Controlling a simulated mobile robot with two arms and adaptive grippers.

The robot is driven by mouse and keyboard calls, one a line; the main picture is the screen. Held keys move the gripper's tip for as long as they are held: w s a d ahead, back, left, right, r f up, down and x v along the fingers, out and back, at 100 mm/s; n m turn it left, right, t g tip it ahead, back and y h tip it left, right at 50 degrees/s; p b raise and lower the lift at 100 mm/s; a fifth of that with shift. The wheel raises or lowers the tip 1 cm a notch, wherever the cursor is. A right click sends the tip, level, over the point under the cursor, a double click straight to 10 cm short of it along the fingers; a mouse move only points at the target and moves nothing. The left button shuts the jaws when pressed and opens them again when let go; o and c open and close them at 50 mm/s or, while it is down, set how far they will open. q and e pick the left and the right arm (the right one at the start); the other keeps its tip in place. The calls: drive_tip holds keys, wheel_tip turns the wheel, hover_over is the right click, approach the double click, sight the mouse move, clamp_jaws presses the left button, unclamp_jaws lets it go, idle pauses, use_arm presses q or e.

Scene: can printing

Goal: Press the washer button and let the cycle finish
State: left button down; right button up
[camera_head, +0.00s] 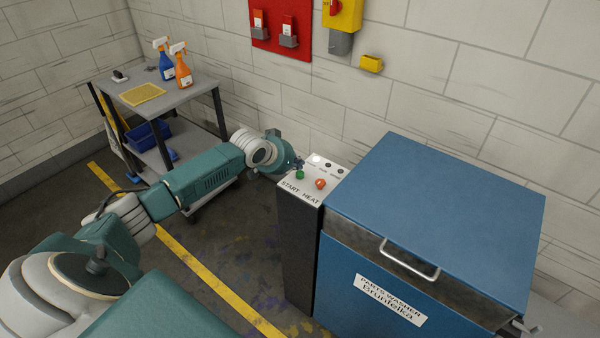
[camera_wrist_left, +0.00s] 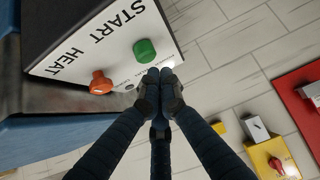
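The blue parts washer (camera_head: 440,215) stands at the right with its lid down. Its control post (camera_head: 300,240) has a white panel with a green button (camera_head: 299,174) by the word START and an orange-red knob (camera_head: 320,183) by HEAT. A small round lamp (camera_head: 316,158) on the panel looks bright white; the ones beside it look dark. My left gripper (camera_head: 298,163) is at the panel's back left edge. In the left wrist view its fingertips (camera_wrist_left: 160,84) are together and empty, just beside the green button (camera_wrist_left: 144,50); I cannot tell whether they touch it. My right gripper is not in view.
A grey cart (camera_head: 190,90) with spray bottles (camera_head: 182,68) and a yellow mat (camera_head: 143,94) stands at the back left. A red wall board (camera_head: 281,25) and yellow boxes hang behind. A yellow line (camera_head: 205,272) crosses open floor left of the post.

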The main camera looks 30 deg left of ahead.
sight(297, 173)
use_arm(q)
drive_tip(key=shift+f, duration=0.15)
idle(0.5)
drive_tip(key=shift+f, duration=0.3)
drive_tip(key=shift+s+f+b, duration=0.1)
drive_tip(key=shift+f+b, duration=0.4)
drive_tip(key=shift+f, duration=0.45)
idle(1.0)
drive_tip(key=shift+r, duration=0.15)
drive_tip(key=shift+r+p, duration=1.15)
drive_tip(key=shift+p, duration=0.1)
wheel_tip(297, 173, up, 5)
drive_tip(key=p, duration=0.5)
drive_tip(key=shift+r, duration=0.15)
